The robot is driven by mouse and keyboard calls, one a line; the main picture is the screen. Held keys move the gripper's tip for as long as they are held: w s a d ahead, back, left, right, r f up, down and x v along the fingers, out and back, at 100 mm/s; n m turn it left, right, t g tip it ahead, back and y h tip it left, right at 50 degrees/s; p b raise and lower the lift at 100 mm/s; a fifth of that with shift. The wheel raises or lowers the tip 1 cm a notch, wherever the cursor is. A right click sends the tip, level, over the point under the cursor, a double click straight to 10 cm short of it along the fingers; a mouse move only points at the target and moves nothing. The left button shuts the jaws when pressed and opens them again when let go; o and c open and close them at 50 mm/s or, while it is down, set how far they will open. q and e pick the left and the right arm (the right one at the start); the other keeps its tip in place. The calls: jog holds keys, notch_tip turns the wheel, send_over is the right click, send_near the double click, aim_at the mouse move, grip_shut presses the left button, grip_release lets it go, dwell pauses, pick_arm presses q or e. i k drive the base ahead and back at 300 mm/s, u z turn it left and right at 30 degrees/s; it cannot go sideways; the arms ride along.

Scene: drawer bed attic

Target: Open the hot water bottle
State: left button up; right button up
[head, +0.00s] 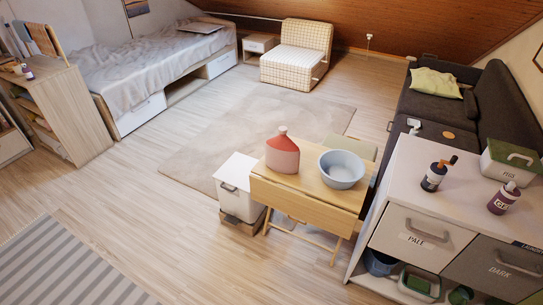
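A red and pink hot water bottle (282,157) stands upright on a small wooden folding table (304,192). Its narrow neck and top point up. The picture is too small to tell whether its top is capped. Neither of my grippers is in the head view, and nothing touches the bottle.
A pale blue basin (341,169) stands right of the bottle on the same table. A white lidded box (237,187) is left of the table. A white cabinet (415,192) on the right holds bottles and a lidded container (511,163). The wooden floor (160,220) in front is clear.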

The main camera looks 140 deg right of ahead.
aim_at(283, 155)
jog(key=z, duration=4.25)
jog(key=k, duration=0.55)
jog(key=u, duration=0.85)
jog(key=i, duration=1.55)
jog(key=z, duration=1.25)
jog(key=i, duration=0.9)
jog(key=z, duration=0.85)
